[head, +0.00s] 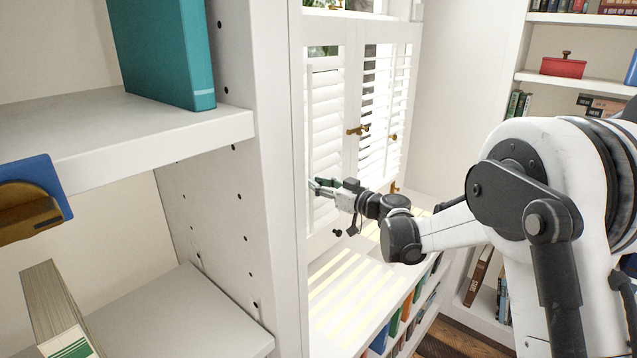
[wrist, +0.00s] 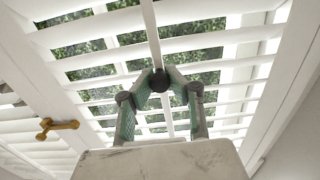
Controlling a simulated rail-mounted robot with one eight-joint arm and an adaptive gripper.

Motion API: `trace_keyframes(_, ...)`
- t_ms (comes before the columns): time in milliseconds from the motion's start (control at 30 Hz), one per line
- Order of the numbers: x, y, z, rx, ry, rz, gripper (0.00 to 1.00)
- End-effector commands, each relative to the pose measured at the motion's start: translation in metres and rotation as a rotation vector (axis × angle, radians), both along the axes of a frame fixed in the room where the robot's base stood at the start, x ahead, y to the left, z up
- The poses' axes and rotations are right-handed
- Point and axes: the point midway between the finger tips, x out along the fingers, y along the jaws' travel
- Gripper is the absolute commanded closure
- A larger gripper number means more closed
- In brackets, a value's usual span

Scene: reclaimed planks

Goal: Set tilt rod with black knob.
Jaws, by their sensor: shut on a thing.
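The white tilt rod (wrist: 150,30) runs down the front of a white louvred shutter panel (head: 326,125). Its round black knob (wrist: 160,79) shows in the wrist view between my fingertips. My gripper (wrist: 161,82) is shut on the knob, with one green-padded finger on each side. In the head view my gripper (head: 313,187) reaches left to the lower part of the left shutter panel, and I cannot make out the knob there. The slats (wrist: 185,41) stand apart, with green foliage showing through the gaps in the wrist view.
A brass latch (head: 357,130) sits on the shutter frame, right of my gripper. A white bookcase upright (head: 270,150) stands close on the left. A white sill-like top (head: 350,290) with striped light lies below, over several books.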

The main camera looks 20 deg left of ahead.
Motion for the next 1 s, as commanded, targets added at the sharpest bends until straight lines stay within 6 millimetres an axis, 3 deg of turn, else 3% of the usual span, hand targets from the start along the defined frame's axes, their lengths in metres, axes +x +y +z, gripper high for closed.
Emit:
trace_keyframes(33, 0.000, 0.000, -0.013, 0.000, 0.000, 0.000, 1.00)
trace_keyframes(167, 0.000, 0.000, -0.026, 0.000, 0.000, 0.000, 1.00)
trace_keyframes(500, 0.000, 0.000, -0.028, -0.003, -0.001, 0.000, 1.00)
trace_keyframes(533, 0.000, 0.000, -0.028, -0.003, -0.001, 0.000, 0.86)
trace_keyframes(700, 0.000, 0.000, -0.027, -0.001, -0.001, 0.000, 0.63)
trace_keyframes(1000, -0.001, -0.002, -0.027, -0.001, 0.000, 0.000, 0.63)
